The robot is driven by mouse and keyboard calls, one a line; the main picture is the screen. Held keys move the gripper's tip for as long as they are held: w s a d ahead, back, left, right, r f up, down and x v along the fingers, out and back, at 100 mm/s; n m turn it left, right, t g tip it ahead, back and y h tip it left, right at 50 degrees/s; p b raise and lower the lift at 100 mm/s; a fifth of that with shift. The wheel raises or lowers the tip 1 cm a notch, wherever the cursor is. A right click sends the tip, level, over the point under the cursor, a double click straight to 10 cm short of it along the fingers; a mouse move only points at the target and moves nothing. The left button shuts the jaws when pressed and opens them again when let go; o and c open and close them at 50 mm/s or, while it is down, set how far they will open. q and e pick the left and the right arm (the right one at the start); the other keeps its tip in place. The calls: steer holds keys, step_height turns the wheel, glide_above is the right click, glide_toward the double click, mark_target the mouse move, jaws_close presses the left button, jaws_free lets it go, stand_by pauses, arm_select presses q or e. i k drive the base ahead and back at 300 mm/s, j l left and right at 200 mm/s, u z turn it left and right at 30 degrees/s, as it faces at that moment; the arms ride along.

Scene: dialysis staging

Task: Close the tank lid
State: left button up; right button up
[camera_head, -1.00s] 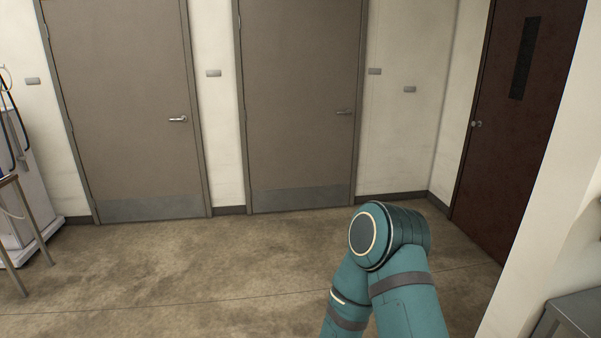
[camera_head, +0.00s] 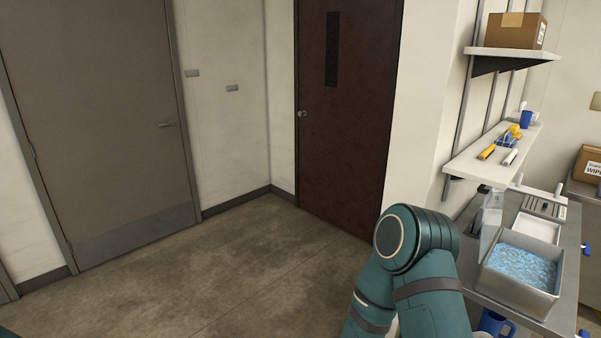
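A metal tank (camera_head: 518,282) filled with blue, water-like contents stands on a steel counter at the right of the head view. Its top is open and the contents show. A clear upright panel (camera_head: 490,222) stands at its left side; I cannot tell whether it is the lid. My arm's teal elbow rises in the lower right, in front of the counter's left end. Neither gripper shows in the view.
A white tray (camera_head: 537,228) sits behind the tank. A wall shelf (camera_head: 468,163) with tools and a blue cup (camera_head: 526,119) hangs above, and a cardboard box (camera_head: 515,30) sits higher. A brown door (camera_head: 345,110) stands at the back. The floor (camera_head: 225,270) at left is clear.

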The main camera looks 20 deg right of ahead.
mark_target(493, 218)
steer(key=i+j+z, duration=0.1)
steer(key=z, duration=0.3)
steer(key=i+j+z, duration=0.25)
steer(key=z, duration=0.15)
steer(key=i+j+z, duration=0.15)
steer(key=z, duration=0.3)
steer(key=i+j+z, duration=0.2)
steer(key=j+z, duration=0.25)
steer(key=i+j+z, duration=0.2)
steer(key=z, duration=0.25)
steer(key=i+j+z, duration=0.1)
steer(key=j+z, duration=0.35)
